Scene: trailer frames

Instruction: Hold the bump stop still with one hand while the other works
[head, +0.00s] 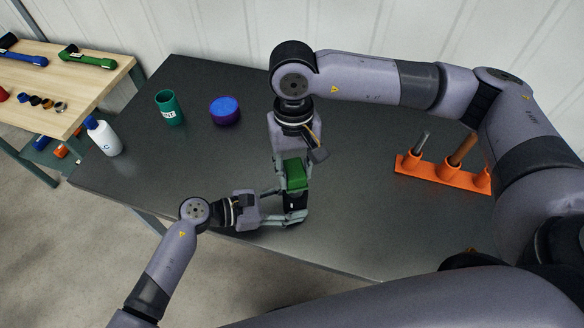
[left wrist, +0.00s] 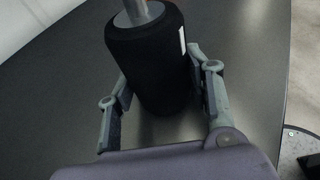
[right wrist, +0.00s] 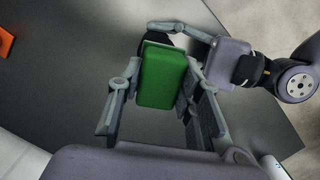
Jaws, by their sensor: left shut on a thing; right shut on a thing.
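The bump stop (left wrist: 145,60) is a black cylinder with a white label, upright near the table's front edge. My left gripper (head: 290,208) comes in from the left and is shut around it; its fingers sit on both sides of the cylinder in the left wrist view (left wrist: 160,105). A grey metal rod (left wrist: 138,12) stands at the top of the bump stop. My right gripper (head: 295,188) points down from above and is shut on a green block-shaped thing (right wrist: 163,75), which also shows in the head view (head: 295,174). Its lower end is hidden.
An orange rack (head: 440,177) with upright tools stands at the right. A teal cup (head: 170,108), a purple-blue round container (head: 224,112) and a white bottle (head: 103,138) stand at the back left. A wooden bench (head: 90,90) lies beyond. The table's left middle is clear.

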